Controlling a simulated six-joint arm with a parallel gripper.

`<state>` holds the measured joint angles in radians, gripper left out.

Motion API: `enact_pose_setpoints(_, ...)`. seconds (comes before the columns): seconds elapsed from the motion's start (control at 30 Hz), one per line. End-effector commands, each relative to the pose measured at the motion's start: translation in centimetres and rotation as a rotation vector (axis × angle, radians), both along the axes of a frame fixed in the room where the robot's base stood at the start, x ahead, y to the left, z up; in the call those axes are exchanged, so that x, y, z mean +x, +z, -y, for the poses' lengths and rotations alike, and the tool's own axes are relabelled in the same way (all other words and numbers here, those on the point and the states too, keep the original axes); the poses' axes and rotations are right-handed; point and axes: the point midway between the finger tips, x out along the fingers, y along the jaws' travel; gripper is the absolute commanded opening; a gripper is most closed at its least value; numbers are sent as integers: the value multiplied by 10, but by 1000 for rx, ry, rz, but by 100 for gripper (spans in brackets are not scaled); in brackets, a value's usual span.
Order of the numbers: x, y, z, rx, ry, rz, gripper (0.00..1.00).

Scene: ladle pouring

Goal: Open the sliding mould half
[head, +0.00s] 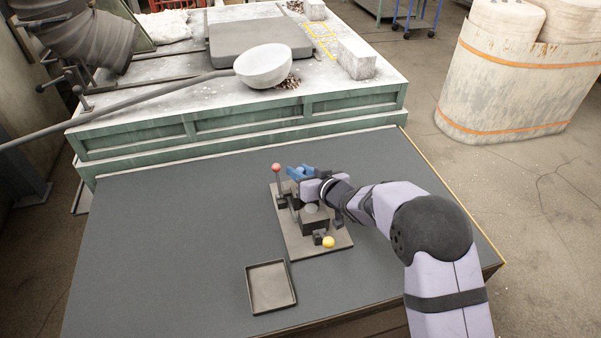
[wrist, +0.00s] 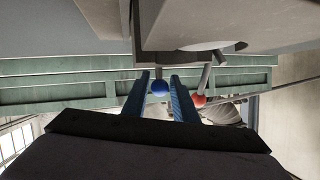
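The mould fixture (head: 314,222) stands on a grey base plate (head: 290,236) on the dark table. It carries a red knob (head: 276,167) on an upright lever at its far left and a yellow knob (head: 329,242) at its near side. My gripper (head: 300,171) is at the far side of the fixture, its blue fingers apart. In the wrist view a blue knob (wrist: 159,88) shows between the fingers (wrist: 160,76); I cannot tell if they touch it. The red knob (wrist: 198,99) is just right of them there. My arm hides part of the fixture, and the sliding half is not clearly distinguishable.
An empty square tray (head: 270,286) lies on the table in front of the fixture. A green-sided bench (head: 250,122) with a large white ladle bowl (head: 263,67) stands behind the table. The left part of the table is clear.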

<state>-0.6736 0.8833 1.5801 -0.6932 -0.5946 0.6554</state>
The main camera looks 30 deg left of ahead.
Motion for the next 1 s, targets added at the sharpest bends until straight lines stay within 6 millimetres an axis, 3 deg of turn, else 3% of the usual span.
enact_pose_setpoints(0.47, -1, 1, 3, 0, -1, 0, 38)
enact_pose_setpoints(1.0, -25, 22, 48, 0, -2, 2, 38)
